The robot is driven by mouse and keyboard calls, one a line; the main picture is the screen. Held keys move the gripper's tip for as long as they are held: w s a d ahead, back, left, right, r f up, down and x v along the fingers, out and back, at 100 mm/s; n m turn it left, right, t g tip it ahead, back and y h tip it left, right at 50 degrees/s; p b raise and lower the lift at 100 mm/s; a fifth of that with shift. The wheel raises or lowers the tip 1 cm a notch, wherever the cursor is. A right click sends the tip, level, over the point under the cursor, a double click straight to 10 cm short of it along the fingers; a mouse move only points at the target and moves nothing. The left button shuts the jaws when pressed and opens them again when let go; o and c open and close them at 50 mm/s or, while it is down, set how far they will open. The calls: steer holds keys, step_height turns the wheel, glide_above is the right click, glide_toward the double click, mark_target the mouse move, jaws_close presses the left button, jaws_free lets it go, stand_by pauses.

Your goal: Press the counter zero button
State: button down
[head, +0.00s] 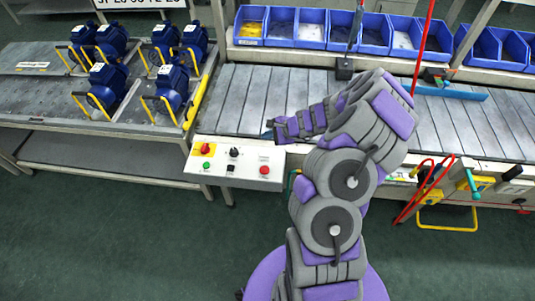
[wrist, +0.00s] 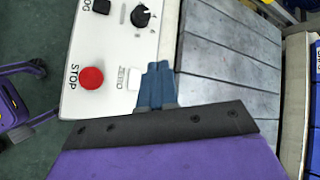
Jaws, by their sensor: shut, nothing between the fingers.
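The white square button (wrist: 134,79) with the word ZERO beside it is on the pale control panel (wrist: 110,45) in the wrist view. My gripper (wrist: 159,70) is shut and empty, its blue fingertips close to the right of that button in the picture. I cannot tell whether they touch the panel. In the head view the panel (head: 247,180) stands at the front of the conveyor, and my gripper (head: 272,127) is near its upper right corner. The button is too small there to make out clearly.
A red STOP button (wrist: 91,78), a black JOG button (wrist: 102,6) and a black knob (wrist: 141,15) are near on the panel. The slatted conveyor (head: 240,95) lies behind it. Blue pumps (head: 110,80) stand on the left; blue bins (head: 311,28) line the back.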

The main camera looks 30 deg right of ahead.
mark_target(266, 156)
steer(key=f+b, duration=0.1)
steer(key=f, duration=0.1)
steer(key=f+b, duration=0.2)
steer(key=f, duration=0.1)
steer(key=f+b, duration=0.2)
steer(key=f, duration=0.1)
steer(key=shift+d, duration=0.4)
steer(key=shift+a+f+b, duration=0.1)
steer(key=shift+a+b, duration=0.2)
steer(key=shift+b, duration=0.05)
steer(key=shift+a, duration=1.1)
steer(key=shift+d, duration=1.2)
steer(key=shift+a, duration=1)
steer(key=shift+d, duration=0.8)
steer(key=shift+a, duration=0.65)
